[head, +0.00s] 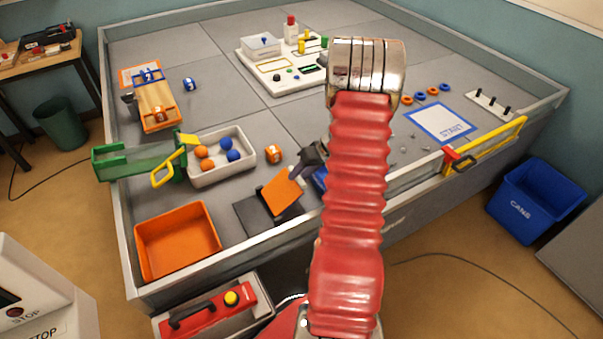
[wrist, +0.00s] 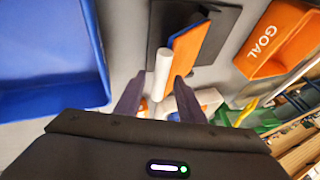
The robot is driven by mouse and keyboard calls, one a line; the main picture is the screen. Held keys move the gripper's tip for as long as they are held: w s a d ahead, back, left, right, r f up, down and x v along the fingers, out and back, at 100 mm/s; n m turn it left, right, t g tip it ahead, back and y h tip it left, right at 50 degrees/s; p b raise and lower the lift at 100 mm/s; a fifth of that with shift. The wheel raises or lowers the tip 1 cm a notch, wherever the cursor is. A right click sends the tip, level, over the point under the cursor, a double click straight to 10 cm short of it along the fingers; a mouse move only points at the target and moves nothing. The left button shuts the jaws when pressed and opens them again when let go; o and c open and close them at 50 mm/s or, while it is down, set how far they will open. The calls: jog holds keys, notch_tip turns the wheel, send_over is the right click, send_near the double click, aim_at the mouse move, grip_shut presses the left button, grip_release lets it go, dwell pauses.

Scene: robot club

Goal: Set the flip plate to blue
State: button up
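The flip plate (head: 281,190) stands tilted up from its dark base (head: 245,216), with its orange face showing in the head view. In the wrist view the plate (wrist: 190,42) shows orange, with a thin blue strip along one edge. A white cylinder (wrist: 162,70) shows beside the plate. My gripper (head: 298,172) is at the plate's upper right edge, partly hidden by my red arm. In the wrist view my gripper (wrist: 160,82) has its fingers apart, one on each side of the cylinder, with gaps visible. Whether a finger touches the plate I cannot tell.
An orange goal bin (head: 178,241) stands left of the plate, and a blue bin (wrist: 50,50) opposite, mostly hidden by my arm in the head view. A white tray of balls (head: 222,172) and an orange-marked cylinder (head: 274,154) lie behind. The arena wall runs in front.

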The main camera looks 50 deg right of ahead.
jog(key=shift+c, duration=0.6)
jog(key=shift+d, duration=0.1)
grip_shut()
jog(key=shift+s+d+r, duration=0.1)
jog(key=shift+s, duration=0.05)
jog(key=shift+w+a+r+h, duration=0.15)
jog(key=shift+w+a+h, duration=0.05)
jog(key=shift+a+h, duration=0.1)
